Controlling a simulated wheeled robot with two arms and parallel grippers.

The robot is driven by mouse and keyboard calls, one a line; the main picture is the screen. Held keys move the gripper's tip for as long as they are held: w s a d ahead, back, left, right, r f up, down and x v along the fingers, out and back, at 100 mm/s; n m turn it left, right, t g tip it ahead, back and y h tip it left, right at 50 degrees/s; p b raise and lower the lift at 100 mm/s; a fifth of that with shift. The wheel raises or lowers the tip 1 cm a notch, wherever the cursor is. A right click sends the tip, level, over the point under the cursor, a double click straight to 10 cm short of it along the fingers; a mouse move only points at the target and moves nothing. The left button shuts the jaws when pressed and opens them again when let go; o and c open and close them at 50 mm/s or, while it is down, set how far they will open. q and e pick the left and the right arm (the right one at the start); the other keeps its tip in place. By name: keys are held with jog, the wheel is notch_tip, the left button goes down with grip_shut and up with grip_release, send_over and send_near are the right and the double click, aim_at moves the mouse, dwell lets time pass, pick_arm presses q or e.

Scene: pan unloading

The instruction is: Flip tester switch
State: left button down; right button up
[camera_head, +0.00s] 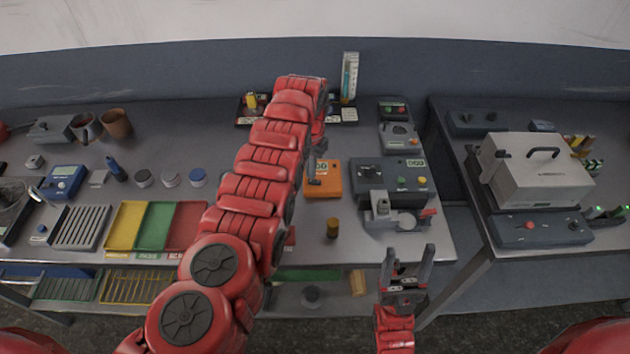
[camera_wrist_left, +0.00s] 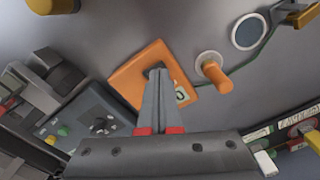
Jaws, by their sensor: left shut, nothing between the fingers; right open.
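An orange box (camera_head: 328,175) with a small numeric display lies on the table, partly hidden by my left arm in the head view. In the left wrist view, the shut, empty fingers of my left gripper (camera_wrist_left: 158,74) overlap the orange box (camera_wrist_left: 130,80); I cannot tell if they touch it. Beside the box is an orange-handled lever (camera_wrist_left: 216,76) on a round pale base. In the head view my left gripper (camera_head: 315,180) points down at the box. My right gripper (camera_head: 410,249) is open and empty near the table's front edge. I cannot tell for sure which part is the tester switch.
A grey control unit (camera_head: 369,171) with a knob and coloured buttons stands right of the orange box. A brass cylinder (camera_head: 333,228) stands in front. Coloured trays (camera_head: 155,227) lie left. A second table holds a pale case (camera_head: 535,172); a gap separates the tables.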

pick_arm(q)
jog(key=shift+f+b, duration=0.85)
jog(key=shift+f, duration=0.2)
jog(key=shift+s+r, duration=0.1)
jog(key=shift+r, duration=0.05)
jog(key=shift+r+p, duration=0.55)
jog(key=shift+p, duration=0.2)
jog(key=shift+r+p, duration=0.65)
jog(key=shift+r, duration=0.15)
notch_tip(320, 180, up, 2)
jog(key=shift+r+p, duration=0.15)
jog(key=shift+p, duration=0.65)
jog(key=shift+w+r, duration=0.2)
jog(key=shift+r, duration=0.05)
jog(key=shift+s+r, duration=0.15)
jog(key=shift+r, duration=0.45)
